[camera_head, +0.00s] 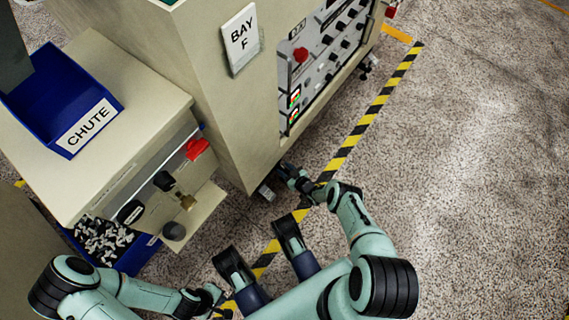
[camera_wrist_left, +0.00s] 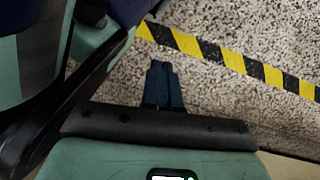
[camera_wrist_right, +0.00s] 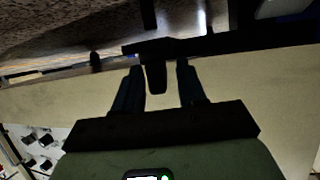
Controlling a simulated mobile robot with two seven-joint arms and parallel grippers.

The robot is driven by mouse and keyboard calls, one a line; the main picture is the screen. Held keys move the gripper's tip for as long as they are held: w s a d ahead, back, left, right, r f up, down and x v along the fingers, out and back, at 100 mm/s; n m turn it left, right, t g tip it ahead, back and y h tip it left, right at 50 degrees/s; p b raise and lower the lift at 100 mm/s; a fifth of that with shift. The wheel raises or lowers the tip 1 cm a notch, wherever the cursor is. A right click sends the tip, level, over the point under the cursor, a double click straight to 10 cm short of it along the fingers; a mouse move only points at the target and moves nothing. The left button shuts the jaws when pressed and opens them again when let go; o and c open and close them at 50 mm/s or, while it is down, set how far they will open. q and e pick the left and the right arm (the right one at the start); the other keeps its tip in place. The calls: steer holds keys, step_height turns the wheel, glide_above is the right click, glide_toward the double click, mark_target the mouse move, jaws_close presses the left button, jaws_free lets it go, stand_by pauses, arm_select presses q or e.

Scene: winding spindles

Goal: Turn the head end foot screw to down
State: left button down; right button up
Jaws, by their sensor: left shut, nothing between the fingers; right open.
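The tall beige cabinet (camera_head: 215,110) marked BAY F stands on the floor. A small foot with a pale face (camera_head: 265,192) shows at its near bottom corner. My right gripper (camera_head: 284,168) is low at the cabinet's base, just right of that foot. In the right wrist view my right gripper (camera_wrist_right: 159,80) is open, its fingers on either side of a dark stem (camera_wrist_right: 156,78) below a dark bar. The stem looks like part of a foot screw; I cannot tell whether the fingers touch it. My left gripper (camera_wrist_left: 162,75) is shut and empty above the floor.
A beige chute unit (camera_head: 150,85) with a blue bin (camera_head: 60,95) and a red handle stands at left. A blue tray of small parts (camera_head: 100,237) sits below. Yellow-black floor tape (camera_head: 355,135) runs beside the cabinet; the floor to the right is clear.

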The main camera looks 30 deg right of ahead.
steer(key=shift+w, duration=0.15)
jaws_close()
